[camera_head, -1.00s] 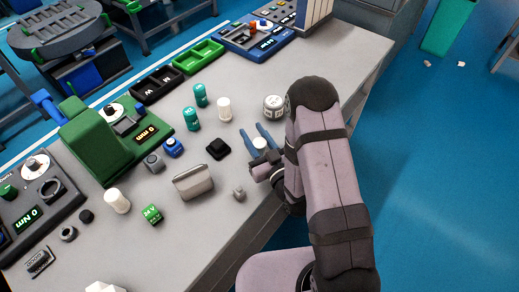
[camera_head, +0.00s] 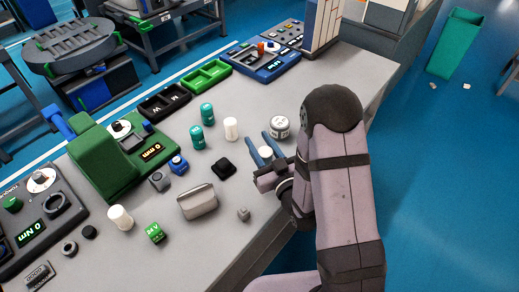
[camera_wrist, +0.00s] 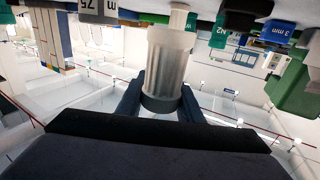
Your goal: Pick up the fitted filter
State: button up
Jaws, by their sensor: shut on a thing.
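The fitted filter (camera_wrist: 168,62) is a whitish, ribbed, translucent cylinder with a dark grey ring at its near end. In the wrist view it stands between the two blue fingers of my gripper (camera_wrist: 160,100). In the head view my gripper (camera_head: 257,138) is over the right part of the bench, its blue fingers pointing to the back left. The filter's pale round end (camera_head: 265,152) shows between them, and the rest of it is hidden. My gripper is shut on the filter.
A white cylinder (camera_head: 231,129) and a white-grey jar (camera_head: 280,127) stand just beyond my gripper. A black block (camera_head: 223,168), a grey case (camera_head: 197,201) and a small grey block (camera_head: 244,213) lie nearer. Teal cylinders (camera_head: 207,113) stand to the left. The bench's right end is clear.

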jog(key=w+d+r+m+h+b, duration=0.1)
jog(key=w+d+r+b, duration=0.2)
jog(key=w+r, duration=0.45)
jog(key=w+d+r+h+b, duration=0.1)
jog(key=w+d+r+b, duration=0.2)
jog(key=w+r, duration=0.45)
jog(key=w+d+f, duration=0.1)
jog(key=f, duration=0.6)
jog(key=w+f+m+h+p, duration=0.1)
jog(key=w+f, duration=0.1)
jog(key=f, duration=0.4)
jog(key=shift+w+d+f+t, duration=0.3)
jog(key=shift+d+f+t, duration=0.05)
jog(key=shift+t, duration=0.05)
jog(key=shift+f, duration=0.1)
dwell(0.4)
